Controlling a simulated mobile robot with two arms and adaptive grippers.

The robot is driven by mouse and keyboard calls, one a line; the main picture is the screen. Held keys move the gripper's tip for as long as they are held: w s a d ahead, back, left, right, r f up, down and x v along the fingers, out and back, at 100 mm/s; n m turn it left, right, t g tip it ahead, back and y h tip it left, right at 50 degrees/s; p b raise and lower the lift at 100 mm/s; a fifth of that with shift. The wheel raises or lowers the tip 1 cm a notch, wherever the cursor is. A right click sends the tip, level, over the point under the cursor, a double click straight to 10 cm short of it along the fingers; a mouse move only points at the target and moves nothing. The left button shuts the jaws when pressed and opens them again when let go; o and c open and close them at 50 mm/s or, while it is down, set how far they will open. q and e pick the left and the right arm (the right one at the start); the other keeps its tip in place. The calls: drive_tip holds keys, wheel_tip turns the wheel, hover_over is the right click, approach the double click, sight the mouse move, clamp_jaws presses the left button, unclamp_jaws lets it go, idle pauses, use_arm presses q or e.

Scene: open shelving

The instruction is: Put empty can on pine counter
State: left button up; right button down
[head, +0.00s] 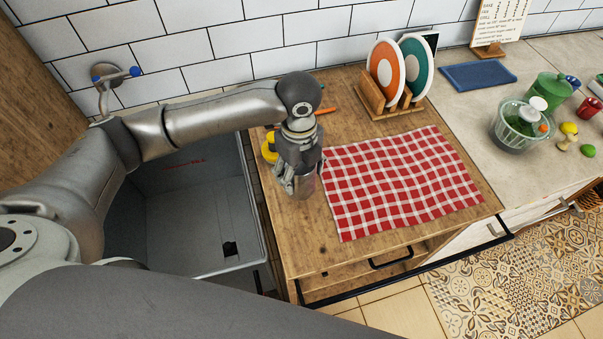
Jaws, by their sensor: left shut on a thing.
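My left gripper (294,184) points down over the left part of the pine counter (299,246), beside the red checked cloth. It is shut on the can (306,186), of which only a small greyish-pink part shows. The fingers and wrist hide the rest. The can looks roughly upright and low over the wood. I cannot tell whether its base touches the counter. My right gripper is not in view.
A red and white checked cloth (400,182) covers much of the counter. A rack (372,97) with plates stands at the back. A yellow item (269,147) is partly behind my gripper. A grey sink (190,225) lies left. Bare wood shows in front.

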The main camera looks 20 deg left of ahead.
use_arm(q)
drive_tip(key=shift+w+f, duration=0.4)
drive_tip(key=f, duration=0.1)
drive_tip(key=f+p, duration=0.1)
drive_tip(key=f, duration=0.1)
drive_tip(key=shift+w, duration=0.2)
drive_tip(key=shift+f, duration=0.3)
drive_tip(key=shift+f, duration=0.1)
drive_tip(key=o, duration=1)
wheel_tip(320, 180, up, 12)
drive_tip(key=shift+r+b, duration=0.15)
drive_tip(key=shift+b, duration=0.85)
